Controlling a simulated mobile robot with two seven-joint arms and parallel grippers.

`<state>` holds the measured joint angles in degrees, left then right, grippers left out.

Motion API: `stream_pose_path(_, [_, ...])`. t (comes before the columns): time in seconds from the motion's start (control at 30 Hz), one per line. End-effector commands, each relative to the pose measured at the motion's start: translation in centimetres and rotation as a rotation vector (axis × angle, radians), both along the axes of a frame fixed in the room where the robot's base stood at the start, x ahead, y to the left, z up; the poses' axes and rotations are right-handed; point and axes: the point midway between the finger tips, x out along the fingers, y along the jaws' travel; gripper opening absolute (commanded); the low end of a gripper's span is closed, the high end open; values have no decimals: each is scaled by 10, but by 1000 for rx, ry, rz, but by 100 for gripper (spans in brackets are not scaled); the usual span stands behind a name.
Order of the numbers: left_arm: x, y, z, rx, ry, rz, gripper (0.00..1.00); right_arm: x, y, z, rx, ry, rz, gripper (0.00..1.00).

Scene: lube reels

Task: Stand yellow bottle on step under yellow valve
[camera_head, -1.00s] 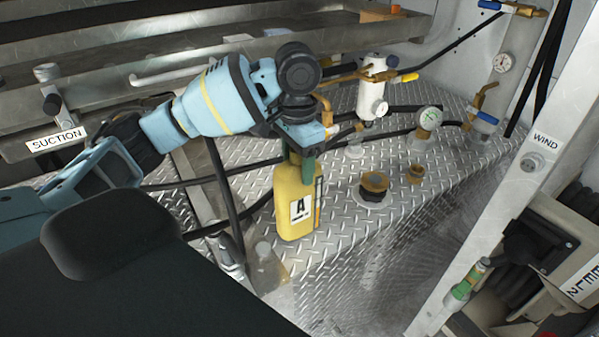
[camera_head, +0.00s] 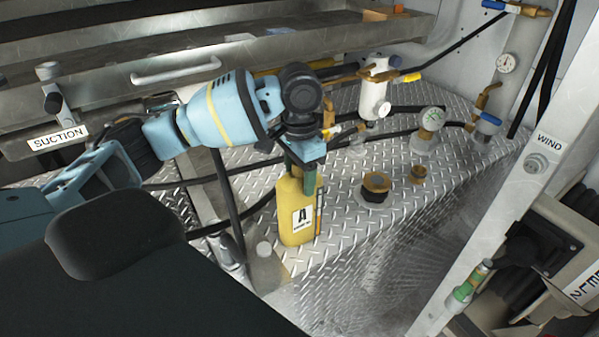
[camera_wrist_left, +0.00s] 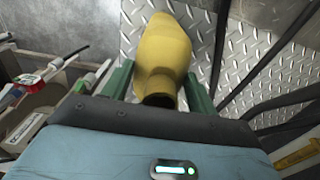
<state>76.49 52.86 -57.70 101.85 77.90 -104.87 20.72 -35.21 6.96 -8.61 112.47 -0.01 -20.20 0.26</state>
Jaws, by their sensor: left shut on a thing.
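The yellow bottle (camera_head: 290,222) with a black-and-white "A" label hangs upright below my left gripper (camera_head: 303,178), near the front-left edge of the diamond-plate step (camera_head: 345,228). My left gripper is shut on the bottle's upper part. In the left wrist view, the yellow bottle (camera_wrist_left: 165,50) lies between the green fingers (camera_wrist_left: 160,88), with its neck toward the wrist. I cannot tell whether its base touches the plate. A yellow valve handle (camera_head: 411,77) sits on brass piping behind, to the right. Another small yellow handle shows beside the gripper, partly hidden. My right gripper is not in view.
A clear bottle (camera_head: 266,268) stands left of the yellow one. Black hoses run across behind. A "WIND" post (camera_head: 500,220) rises at right. Bare plate lies right of the bottle.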

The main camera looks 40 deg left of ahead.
Motion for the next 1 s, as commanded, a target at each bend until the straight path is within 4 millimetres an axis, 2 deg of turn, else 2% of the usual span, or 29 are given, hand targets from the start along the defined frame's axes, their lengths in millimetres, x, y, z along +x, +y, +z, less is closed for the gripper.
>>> stream_pose_path(0.07, [0, 0, 1, -1, -4, 1, 0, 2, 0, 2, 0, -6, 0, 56])
stream_pose_path(0.1, [0, 0, 0, 0, -2, 0, 64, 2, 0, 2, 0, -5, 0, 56])
stream_pose_path(0.23, [0, 0, -1, 0, -1, 0, 80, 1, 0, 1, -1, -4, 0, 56])
stream_pose_path(0.63, [0, 0, 2, -1, 0, -1, 80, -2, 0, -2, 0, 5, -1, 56])
stream_pose_path(0.77, [1, -1, 24, -1, -6, 0, 80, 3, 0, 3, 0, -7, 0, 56])
stream_pose_path(1.0, [1, -1, 75, -2, -8, 0, 80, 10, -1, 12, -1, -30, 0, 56])
